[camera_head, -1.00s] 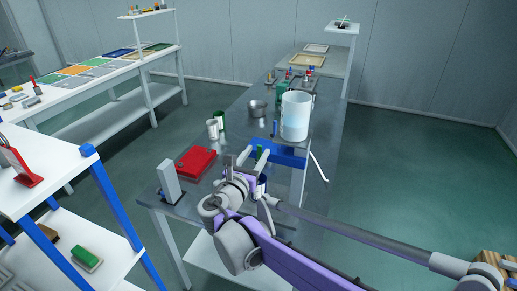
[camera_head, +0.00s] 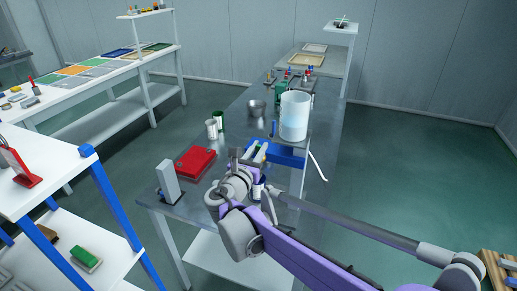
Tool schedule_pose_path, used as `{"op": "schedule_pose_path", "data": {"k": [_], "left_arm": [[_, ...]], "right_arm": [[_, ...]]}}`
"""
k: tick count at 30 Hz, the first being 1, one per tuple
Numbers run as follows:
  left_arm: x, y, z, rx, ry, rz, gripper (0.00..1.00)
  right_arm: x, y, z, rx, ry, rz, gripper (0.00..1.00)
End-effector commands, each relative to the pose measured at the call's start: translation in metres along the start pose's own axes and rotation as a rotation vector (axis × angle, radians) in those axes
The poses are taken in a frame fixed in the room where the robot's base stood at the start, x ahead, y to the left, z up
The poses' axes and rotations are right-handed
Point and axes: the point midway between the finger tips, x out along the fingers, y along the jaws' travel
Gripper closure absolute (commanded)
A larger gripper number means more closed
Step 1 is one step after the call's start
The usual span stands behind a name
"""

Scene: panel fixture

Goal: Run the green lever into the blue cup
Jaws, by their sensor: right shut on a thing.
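My right gripper (camera_head: 250,153) is at the left end of the blue panel (camera_head: 287,158) on the steel bench. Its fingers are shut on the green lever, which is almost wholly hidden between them. I cannot make out a separate blue cup; the blue panel is the main blue part beside the fingers. A small dark blue and white piece (camera_head: 258,190) shows just below the gripper, partly covered by my arm. My left gripper is not in view.
A large pale cylinder (camera_head: 294,116) stands behind the blue panel. A red box (camera_head: 196,162) and a grey upright block (camera_head: 168,180) lie to the left. A white bent rod (camera_head: 318,167) sticks out at right.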

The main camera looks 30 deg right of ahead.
Motion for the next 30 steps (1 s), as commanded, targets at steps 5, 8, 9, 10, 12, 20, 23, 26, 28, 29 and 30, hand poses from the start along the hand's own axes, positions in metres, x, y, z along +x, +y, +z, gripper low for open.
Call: {"op": "schedule_pose_path", "data": {"k": [5,8,9,10,12,20,23,26,28,29,30], "left_arm": [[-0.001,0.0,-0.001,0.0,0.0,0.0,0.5],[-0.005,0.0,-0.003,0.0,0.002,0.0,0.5],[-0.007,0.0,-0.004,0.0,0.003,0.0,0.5],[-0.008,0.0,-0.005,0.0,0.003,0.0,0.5],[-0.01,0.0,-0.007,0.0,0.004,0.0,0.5],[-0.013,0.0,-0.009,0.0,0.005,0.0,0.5],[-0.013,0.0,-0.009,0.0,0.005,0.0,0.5],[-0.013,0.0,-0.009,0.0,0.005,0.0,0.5],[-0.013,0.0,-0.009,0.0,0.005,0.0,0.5],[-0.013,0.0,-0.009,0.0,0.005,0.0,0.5],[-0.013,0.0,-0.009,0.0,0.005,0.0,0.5]], "right_arm": [[0.0,-0.001,0.0,0.021,0.0,0.0,1.0],[0.0,-0.006,0.001,0.102,0.0,-0.001,1.0],[0.0,-0.009,0.001,0.149,0.0,-0.001,1.0],[0.0,-0.011,0.001,0.187,0.0,-0.001,1.0],[0.0,-0.015,-0.001,0.273,0.0,-0.001,1.0],[0.0,-0.024,-0.006,0.465,0.001,0.0,1.0],[0.0,-0.025,-0.006,0.476,0.001,0.0,1.0],[0.0,-0.025,-0.006,0.475,0.001,0.0,1.0],[0.0,-0.024,-0.006,0.474,0.001,0.0,1.0],[0.0,-0.024,-0.006,0.474,0.001,0.0,1.0],[0.0,-0.024,-0.006,0.473,0.001,0.0,0.73]]}}
